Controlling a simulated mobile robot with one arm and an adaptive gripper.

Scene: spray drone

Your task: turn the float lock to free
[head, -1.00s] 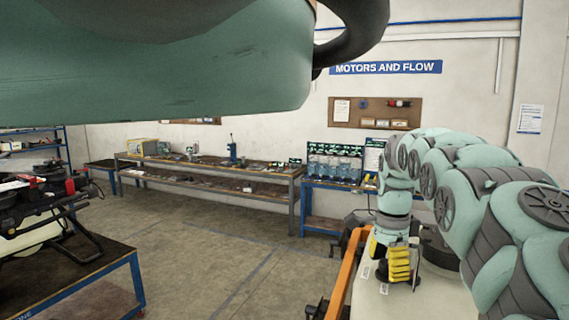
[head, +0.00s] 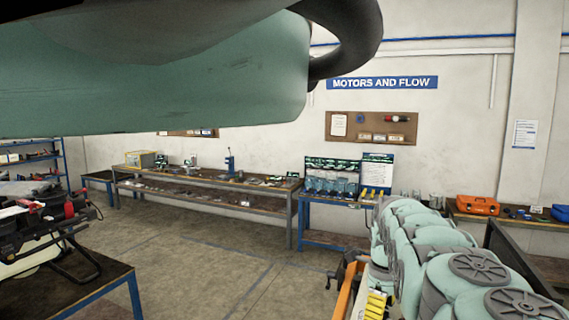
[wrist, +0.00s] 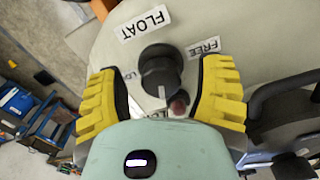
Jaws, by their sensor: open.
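The float lock knob (wrist: 160,68) is dark and round in the wrist view, on a pale panel (wrist: 235,30). A light pointer mark on it faces the bottom of the picture. The FLOAT label (wrist: 142,23) is above it and the FREE label (wrist: 206,47) is to its upper right. Another label below the knob is mostly hidden. My gripper (wrist: 162,82) is open, its yellow fingers on either side of the knob; I cannot tell whether they touch it. In the head view only part of the yellow fingers (head: 376,304) shows at the bottom.
A dark reddish-tipped part (wrist: 178,104) sits just below the knob. A black curved handle (wrist: 285,90) is close to the right finger. In the head view, an orange bar (head: 347,298) runs beside my gripper. Open floor (head: 225,265) lies to the left.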

